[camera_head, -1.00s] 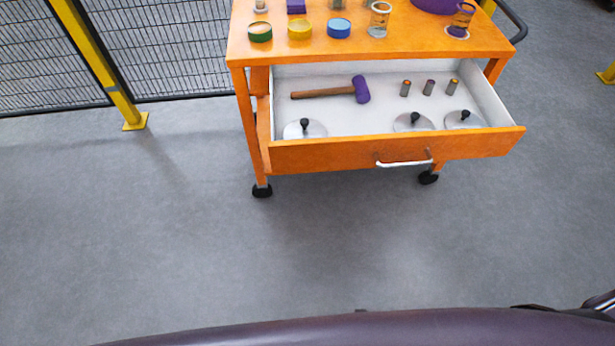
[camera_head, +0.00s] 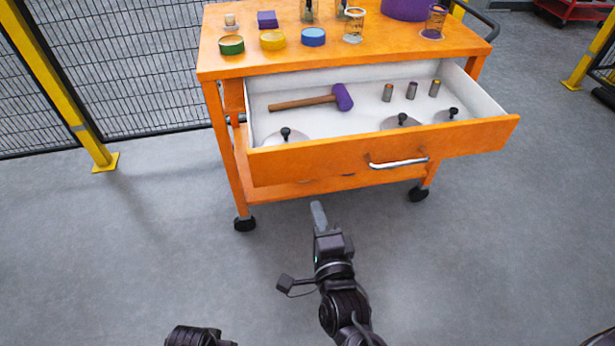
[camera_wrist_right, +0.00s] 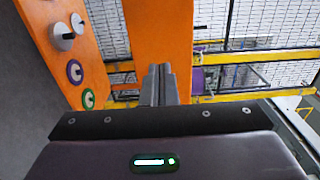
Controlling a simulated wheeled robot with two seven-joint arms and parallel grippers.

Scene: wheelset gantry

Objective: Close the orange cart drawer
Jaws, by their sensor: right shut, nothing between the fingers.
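The orange cart (camera_head: 340,62) stands ahead with its drawer (camera_head: 375,158) pulled well out toward me. A silver bar handle (camera_head: 398,163) is on the drawer front, right of its middle. Inside the drawer lie a purple-headed mallet (camera_head: 343,97), small cylinders and round lids with black knobs. My right gripper (camera_head: 318,212) is shut and empty, in front of and below the drawer front, left of the handle and apart from it. Its shut fingers (camera_wrist_right: 159,84) also show in the right wrist view, before an orange panel. My left gripper is not seen.
Coloured round tins and jars (camera_head: 272,40) stand on the cart top. A mesh fence with a yellow post (camera_head: 62,90) is at the left, another yellow post (camera_head: 590,55) at the right. The grey floor (camera_head: 130,250) around the cart is clear.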

